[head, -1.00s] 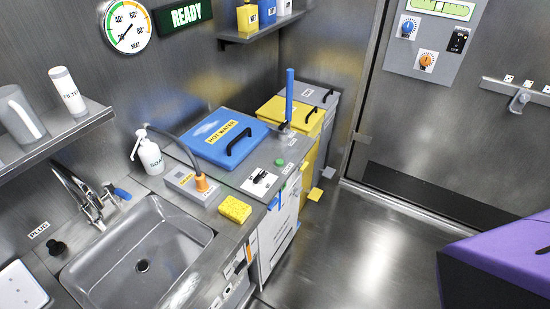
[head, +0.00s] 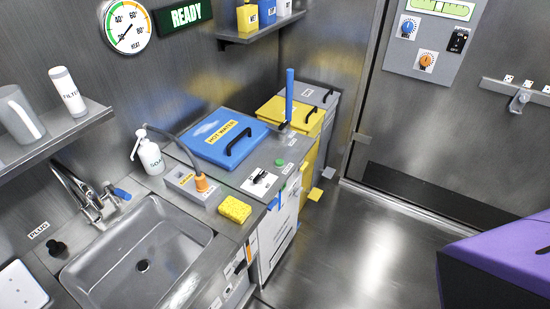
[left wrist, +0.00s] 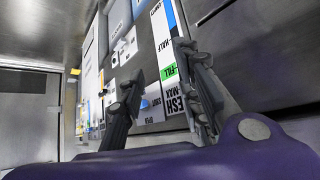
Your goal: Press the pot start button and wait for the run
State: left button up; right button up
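The pot start button may be the small round green button (head: 279,162) on the steel counter in the head view; its label is too small to read. It sits just right of the blue lid (head: 209,132), which has a black handle and a yellow label ending in "WATER". A lit green "READY" sign (head: 187,14) hangs on the wall beside the round heat gauge (head: 129,27). My left gripper (left wrist: 158,72) is open and empty in the left wrist view, in front of a panel with labelled strips. Neither gripper shows in the head view.
A small black-handled switch (head: 260,181), a yellow sponge (head: 235,209) and a grey box with an orange plug (head: 190,187) lie near the counter's front. A soap bottle (head: 151,156) and sink (head: 140,255) are at left. A yellow bin (head: 294,115) stands behind. The floor (head: 350,245) is clear.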

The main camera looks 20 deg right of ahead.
aim_at(278, 163)
jog(key=i+l+u, duration=0.15)
jog(key=l, duration=0.4)
jog(key=i+l+u, duration=0.15)
jog(key=l, duration=0.45)
jog(key=i+l+u, duration=0.15)
jog(key=l, duration=0.45)
jog(key=i+l+u, duration=0.15)
jog(key=l, duration=0.45)
jog(key=k, duration=0.1)
